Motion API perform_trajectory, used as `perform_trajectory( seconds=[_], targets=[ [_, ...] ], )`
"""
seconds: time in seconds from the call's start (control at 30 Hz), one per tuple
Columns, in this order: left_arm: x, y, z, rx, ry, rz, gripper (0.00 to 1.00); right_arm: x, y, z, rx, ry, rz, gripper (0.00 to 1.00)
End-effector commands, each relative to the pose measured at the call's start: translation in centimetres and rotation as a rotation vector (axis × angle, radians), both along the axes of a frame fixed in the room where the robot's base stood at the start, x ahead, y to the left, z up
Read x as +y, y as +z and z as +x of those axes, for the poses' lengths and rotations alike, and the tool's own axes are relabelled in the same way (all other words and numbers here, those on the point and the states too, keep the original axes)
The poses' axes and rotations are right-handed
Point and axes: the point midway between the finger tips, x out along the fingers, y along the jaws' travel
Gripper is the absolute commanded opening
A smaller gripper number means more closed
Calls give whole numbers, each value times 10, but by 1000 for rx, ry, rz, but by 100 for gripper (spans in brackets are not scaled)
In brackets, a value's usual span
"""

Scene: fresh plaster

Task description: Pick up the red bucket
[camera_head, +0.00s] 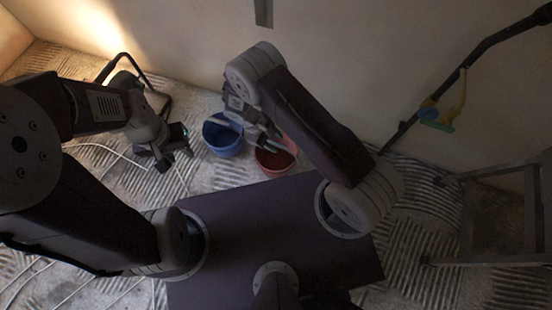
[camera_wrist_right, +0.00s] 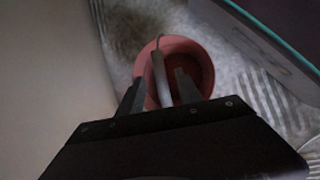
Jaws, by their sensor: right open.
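The red bucket (camera_head: 273,161) stands on the floor by the wall, just beyond my dark base top. In the right wrist view the red bucket (camera_wrist_right: 199,55) lies ahead of the fingers, its round mouth facing the camera. A pale grey bar (camera_wrist_right: 161,78), which looks like its handle, runs between the fingers. My right gripper (camera_head: 268,139) is above the bucket; in the wrist view the right gripper (camera_wrist_right: 158,80) is open, with a finger on each side of the bar. Contact cannot be told. My left gripper (camera_head: 176,158) is empty and apart from the bucket, left of it.
A blue bucket (camera_head: 222,145) stands close on the left of the red one. A wall (camera_head: 350,60) rises behind. A long dark pole (camera_head: 470,58) leans at the right, by a stepladder (camera_head: 497,172). Pale cables lie on the ridged floor at left.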

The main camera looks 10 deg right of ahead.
Motion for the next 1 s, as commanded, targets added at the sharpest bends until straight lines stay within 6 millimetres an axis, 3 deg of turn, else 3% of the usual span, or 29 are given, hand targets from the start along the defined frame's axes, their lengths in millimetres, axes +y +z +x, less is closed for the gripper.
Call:
perform_trajectory(
  seconds=[0.3, 0.53, 0.7, 1.0],
  targets=[
    [0, -47, 0, 0, 0, 0, 36, -18, -48, -7, 1, -2, -1, 41],
    [0, -43, 0, 0, 0, 0, 36, -20, -45, -7, 0, -1, 0, 41],
    [0, -43, 0, 0, 0, 0, 36, -20, -45, -7, 0, -1, 0, 0],
    [0, -43, 0, 0, 0, 0, 36, -20, -45, -7, 0, -1, 0, 0]
  ],
)
